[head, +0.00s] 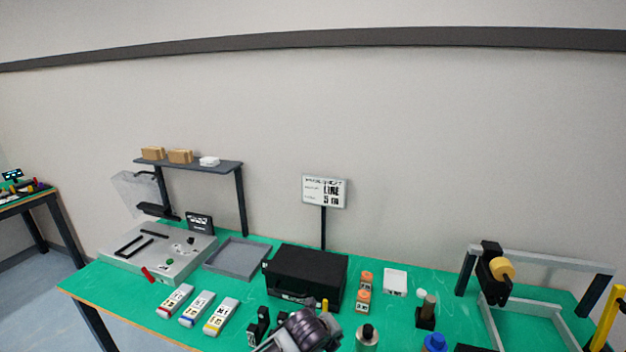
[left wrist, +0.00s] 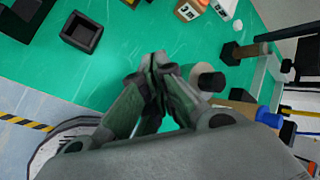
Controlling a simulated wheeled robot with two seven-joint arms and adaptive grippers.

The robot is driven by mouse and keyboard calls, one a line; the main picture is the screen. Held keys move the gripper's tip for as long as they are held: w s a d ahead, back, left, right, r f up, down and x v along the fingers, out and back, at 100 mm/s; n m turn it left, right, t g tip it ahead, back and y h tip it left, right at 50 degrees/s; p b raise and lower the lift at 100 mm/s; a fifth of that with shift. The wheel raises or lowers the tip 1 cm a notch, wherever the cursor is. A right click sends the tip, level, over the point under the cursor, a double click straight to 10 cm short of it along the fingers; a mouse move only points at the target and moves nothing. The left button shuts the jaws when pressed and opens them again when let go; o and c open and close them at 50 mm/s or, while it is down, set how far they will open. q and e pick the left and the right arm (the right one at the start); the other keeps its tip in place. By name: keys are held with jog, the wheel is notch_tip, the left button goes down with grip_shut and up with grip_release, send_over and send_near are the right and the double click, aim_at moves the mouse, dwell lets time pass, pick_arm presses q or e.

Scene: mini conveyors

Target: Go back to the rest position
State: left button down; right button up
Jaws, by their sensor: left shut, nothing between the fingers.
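My left gripper (head: 304,332) is at the bottom edge of the head view, over the front of the green table (head: 135,297). In the left wrist view the fingers of my left gripper (left wrist: 153,64) are closed together with nothing between them. My right gripper is in neither view.
A black case (head: 306,272), a grey tray (head: 237,256) and several labelled boxes (head: 221,316) are on the table. A sign (head: 324,191) stands behind the case. A shelf (head: 220,166) is at back left, a grey frame (head: 545,262) at right.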

pick_arm(q)
jog(key=s+a+f+n+g+y, duration=0.2)
jog(key=s+a+n+g+y, duration=0.15)
jog(key=s+a+n, duration=2.25)
notch_tip(320, 180, down, 35)
jog(key=a+n+b, duration=0.1)
jog(key=a+b, duration=0.1)
jog(key=s+a+f+g+b, duration=0.1)
jog(key=s+a+f, duration=0.1)
jog(key=s+f, duration=0.8)
jog(key=s+a+f+g+b, duration=0.1)
jog(key=s+a+f, duration=0.1)
jog(key=s+f, duration=0.9)
jog(key=shift+s+f, duration=0.3)
jog(key=shift+s, duration=0.75)
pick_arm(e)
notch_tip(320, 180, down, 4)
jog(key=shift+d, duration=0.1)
pick_arm(q)
jog(key=shift+a+y, duration=0.1)
jog(key=shift+y, duration=0.15)
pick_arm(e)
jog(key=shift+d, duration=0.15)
pick_arm(q)
jog(key=shift+w, duration=0.1)
